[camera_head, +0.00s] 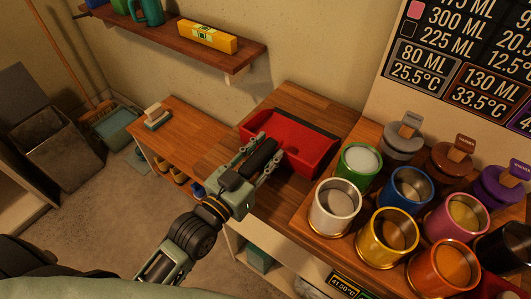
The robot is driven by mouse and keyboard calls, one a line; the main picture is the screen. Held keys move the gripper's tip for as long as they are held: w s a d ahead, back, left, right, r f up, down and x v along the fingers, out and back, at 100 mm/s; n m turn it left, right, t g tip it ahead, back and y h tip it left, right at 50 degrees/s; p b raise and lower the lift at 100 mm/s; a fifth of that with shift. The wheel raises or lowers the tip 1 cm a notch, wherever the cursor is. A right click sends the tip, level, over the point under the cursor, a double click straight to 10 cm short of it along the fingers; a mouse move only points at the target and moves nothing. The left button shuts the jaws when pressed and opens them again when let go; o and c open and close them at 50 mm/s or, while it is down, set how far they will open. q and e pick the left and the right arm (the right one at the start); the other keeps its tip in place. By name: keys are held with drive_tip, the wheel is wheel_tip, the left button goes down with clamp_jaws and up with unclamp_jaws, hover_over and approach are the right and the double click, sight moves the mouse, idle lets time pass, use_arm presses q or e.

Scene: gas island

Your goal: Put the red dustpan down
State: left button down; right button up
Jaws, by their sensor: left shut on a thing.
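The red dustpan (310,145) is at the middle of the view, over the wooden counter (285,95) near the wall. Its pan has a dark strip along the far edge, and its dark handle (262,155) points toward me. My left gripper (267,153) is shut on this handle, with a finger on each side. The pan looks level and very close to the counter top, but I cannot tell whether it rests on it. The gripper hides part of the handle and the near edge. My right gripper is not in view.
Several coloured mugs, such as the green one (360,163) and white one (335,207), stand close right of the dustpan. Lidded canisters (403,138) stand behind them. A shelf (190,42) hangs above left. A lower wooden bench (185,135) holds a brush (156,115).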

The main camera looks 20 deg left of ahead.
use_arm(q)
drive_tip(key=c, duration=1.3)
unclamp_jaws()
